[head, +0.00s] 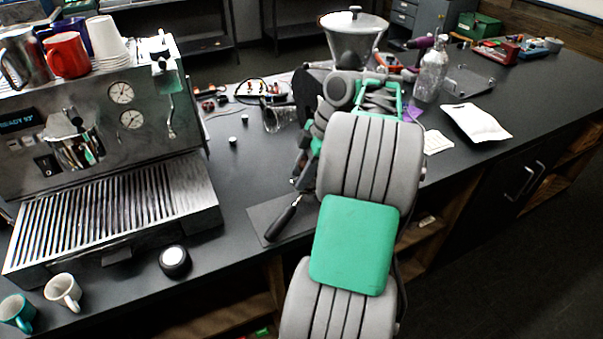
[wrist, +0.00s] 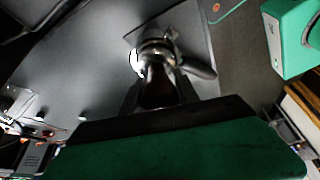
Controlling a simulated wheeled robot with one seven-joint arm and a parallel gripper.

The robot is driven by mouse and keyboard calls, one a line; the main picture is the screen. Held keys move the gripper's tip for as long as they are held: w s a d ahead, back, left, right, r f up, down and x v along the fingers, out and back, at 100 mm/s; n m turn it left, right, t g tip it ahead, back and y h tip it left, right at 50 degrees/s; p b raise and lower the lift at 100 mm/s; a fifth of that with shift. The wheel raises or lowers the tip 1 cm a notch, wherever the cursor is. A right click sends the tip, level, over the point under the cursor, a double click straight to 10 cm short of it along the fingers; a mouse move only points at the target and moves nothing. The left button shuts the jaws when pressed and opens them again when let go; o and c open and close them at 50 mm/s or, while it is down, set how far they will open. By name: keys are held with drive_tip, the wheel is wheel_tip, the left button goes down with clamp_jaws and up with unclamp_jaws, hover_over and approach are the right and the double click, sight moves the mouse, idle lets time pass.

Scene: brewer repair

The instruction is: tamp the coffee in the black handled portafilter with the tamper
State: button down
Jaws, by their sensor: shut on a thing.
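The black-handled portafilter lies on a dark mat (head: 262,216) on the counter. Its handle (head: 285,220) shows in the head view, pointing toward the front edge; my arm hides its basket. In the wrist view the handle (wrist: 200,71) points right. My gripper (wrist: 160,92) is shut on the tamper (wrist: 160,85), whose dark grip stands between the fingers. The tamper's metal end is at the portafilter's basket. I cannot tell whether it touches the coffee, which is hidden. In the head view my arm hides the gripper and tamper.
An espresso machine (head: 140,130) stands left, with cups on top. Two mugs (head: 63,291) and a round black-and-white object (head: 175,262) sit near the front edge. A grinder hopper (head: 352,35), a bottle (head: 430,72) and a white bag (head: 476,123) are beyond my arm.

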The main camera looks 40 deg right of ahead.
drive_tip(key=shift+f+b, duration=0.35)
drive_tip(key=shift+f, duration=0.05)
idle(0.4)
drive_tip(key=c, duration=1.2)
unclamp_jaws()
drive_tip(key=shift+c, duration=0.2)
drive_tip(key=shift+r, duration=0.15)
drive_tip(key=shift+r+p, duration=1.1)
drive_tip(key=shift+p, duration=0.1)
drive_tip(key=shift+c, duration=0.4)
